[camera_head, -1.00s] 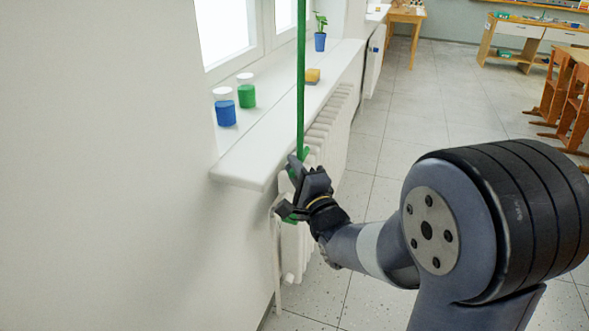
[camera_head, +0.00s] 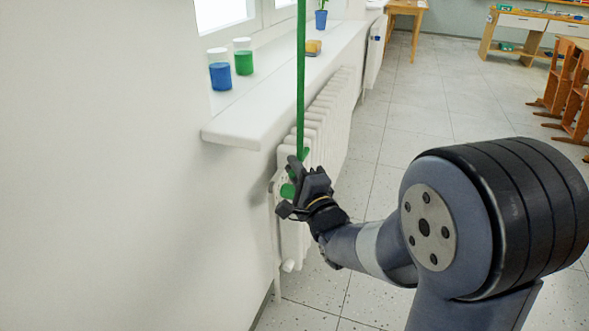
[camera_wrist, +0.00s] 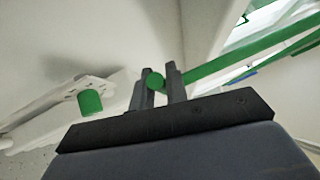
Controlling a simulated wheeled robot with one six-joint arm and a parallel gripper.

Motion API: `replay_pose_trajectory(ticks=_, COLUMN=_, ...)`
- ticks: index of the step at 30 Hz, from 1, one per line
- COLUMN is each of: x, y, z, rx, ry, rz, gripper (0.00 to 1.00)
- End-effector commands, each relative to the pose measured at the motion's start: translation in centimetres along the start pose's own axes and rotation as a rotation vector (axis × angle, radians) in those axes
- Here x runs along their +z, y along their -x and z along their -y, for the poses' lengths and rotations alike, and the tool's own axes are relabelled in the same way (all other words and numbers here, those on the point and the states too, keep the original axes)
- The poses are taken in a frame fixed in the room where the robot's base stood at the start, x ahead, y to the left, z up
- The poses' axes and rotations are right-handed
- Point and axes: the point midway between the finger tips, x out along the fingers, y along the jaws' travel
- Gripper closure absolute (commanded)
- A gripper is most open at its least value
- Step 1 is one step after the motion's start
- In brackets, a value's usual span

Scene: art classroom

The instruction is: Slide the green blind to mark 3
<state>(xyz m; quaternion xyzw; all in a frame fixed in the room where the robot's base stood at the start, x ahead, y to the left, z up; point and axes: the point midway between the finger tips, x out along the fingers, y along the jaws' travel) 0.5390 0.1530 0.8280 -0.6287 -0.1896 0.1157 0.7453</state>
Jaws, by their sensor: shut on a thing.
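The green blind shows in the head view as a long, thin, upright green strip (camera_head: 301,80) in front of the window sill, running down to my gripper (camera_head: 297,182). In the wrist view the strip (camera_wrist: 255,52) slants from the upper right to a round green end (camera_wrist: 156,80) between the fingers. My gripper (camera_wrist: 160,88) is shut on this green end, below sill level and in front of the radiator. Its grip is partly hidden in the head view. I can read no numbered marks in either view.
A white radiator (camera_head: 325,125) stands under the white sill (camera_head: 245,120), with a green valve knob (camera_wrist: 90,102) close to my gripper. Tiled floor (camera_head: 420,120) is open to the right.

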Motion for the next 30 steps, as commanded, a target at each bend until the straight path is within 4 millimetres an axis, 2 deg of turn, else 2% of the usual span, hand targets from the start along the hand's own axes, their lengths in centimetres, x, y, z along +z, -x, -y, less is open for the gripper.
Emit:
replay_pose_trajectory(ticks=6, x=0.0, y=0.0, z=0.1, rx=0.002, ry=-0.001, rz=-0.001, gripper=1.00)
replay_pose_trajectory(ticks=7, x=0.0, y=0.0, z=0.1, rx=0.002, ry=-0.001, rz=-0.001, gripper=0.85)
replay_pose_trajectory(ticks=15, x=0.0, y=0.0, z=0.1, rx=0.000, ry=-0.001, rz=0.000, gripper=0.64)
replay_pose_trajectory(ticks=23, x=0.0, y=0.1, z=0.2, rx=-0.001, ry=0.000, rz=0.000, gripper=0.64)
replay_pose_trajectory(ticks=26, x=0.0, y=0.8, z=0.2, rx=-0.001, ry=0.000, rz=-0.001, gripper=0.64)
replay_pose_trajectory(ticks=30, x=0.0, y=3.0, z=0.2, rx=0.000, ry=0.000, rz=-0.002, gripper=0.64)
